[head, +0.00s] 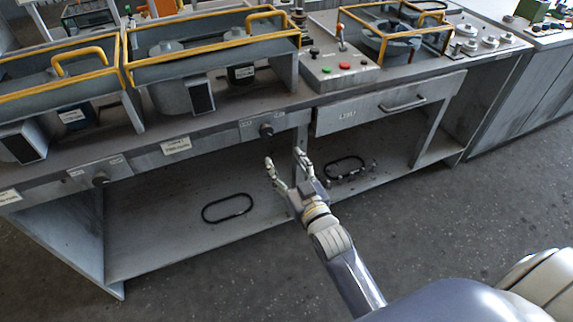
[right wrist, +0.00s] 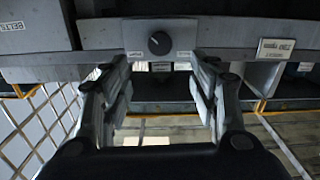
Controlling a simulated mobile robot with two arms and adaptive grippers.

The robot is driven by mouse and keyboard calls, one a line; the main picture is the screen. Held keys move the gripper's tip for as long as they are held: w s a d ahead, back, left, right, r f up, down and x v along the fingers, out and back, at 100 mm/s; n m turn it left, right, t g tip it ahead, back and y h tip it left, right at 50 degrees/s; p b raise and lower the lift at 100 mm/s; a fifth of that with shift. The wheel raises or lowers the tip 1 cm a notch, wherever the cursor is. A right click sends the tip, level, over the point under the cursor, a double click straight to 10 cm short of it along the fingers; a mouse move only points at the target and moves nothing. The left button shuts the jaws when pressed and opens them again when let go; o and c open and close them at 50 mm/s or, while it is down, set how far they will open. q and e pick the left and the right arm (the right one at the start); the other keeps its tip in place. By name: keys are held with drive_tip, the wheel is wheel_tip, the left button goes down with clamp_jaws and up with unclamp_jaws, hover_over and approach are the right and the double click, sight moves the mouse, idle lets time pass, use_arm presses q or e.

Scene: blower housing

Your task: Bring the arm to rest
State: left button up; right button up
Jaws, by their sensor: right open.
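My right gripper (head: 283,160) is open and empty in the head view. It is in front of the grey workbench, below the front edge of its top, with its fingers pointing towards the bench. In the right wrist view the two fingers (right wrist: 158,75) stand apart with nothing held between them. A dark round knob (right wrist: 159,42) on the bench's front panel shows beyond the gap between them. The same knob (head: 266,130) is just above the fingers in the head view. I cannot tell how far the fingers are from the panel. My left gripper is not in view.
The bench's lower shelf (head: 165,240) holds a black belt loop (head: 227,208) and another loop (head: 344,168). A closed drawer (head: 390,103) is right of the gripper. Yellow-framed housings (head: 205,48) stand on top. The floor (head: 480,200) in front is clear.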

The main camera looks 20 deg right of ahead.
idle(0.5)
drive_tip(key=s+a+f+g, duration=0.1)
drive_tip(key=s+f+g, duration=0.25)
drive_tip(key=f, duration=0.75)
drive_tip(key=s+f+g+p, duration=0.15)
drive_tip(key=s+f, duration=0.35)
drive_tip(key=f, duration=0.5)
drive_tip(key=s+a+f+g+b, duration=0.1)
drive_tip(key=s+f+g, duration=0.25)
drive_tip(key=f, duration=0.75)
drive_tip(key=s+d+f+g, duration=0.1)
drive_tip(key=s+f+g, duration=0.1)
drive_tip(key=s+f, duration=0.4)
drive_tip(key=s+d+f+n+g+p, duration=0.1)
drive_tip(key=s+f, duration=0.5)
drive_tip(key=s, duration=1.1)
drive_tip(key=s+d+f+g, duration=0.3)
drive_tip(key=s+f+g, duration=0.2)
drive_tip(key=s, duration=0.7)
wheel_tip(320, 180, down, 2)
drive_tip(key=shift+s+f+h, duration=0.1)
drive_tip(key=shift+s+h, duration=0.15)
drive_tip(key=shift+h, duration=0.05)
drive_tip(key=shift+d+g, duration=0.1)
drive_tip(key=shift+g, duration=0.15)
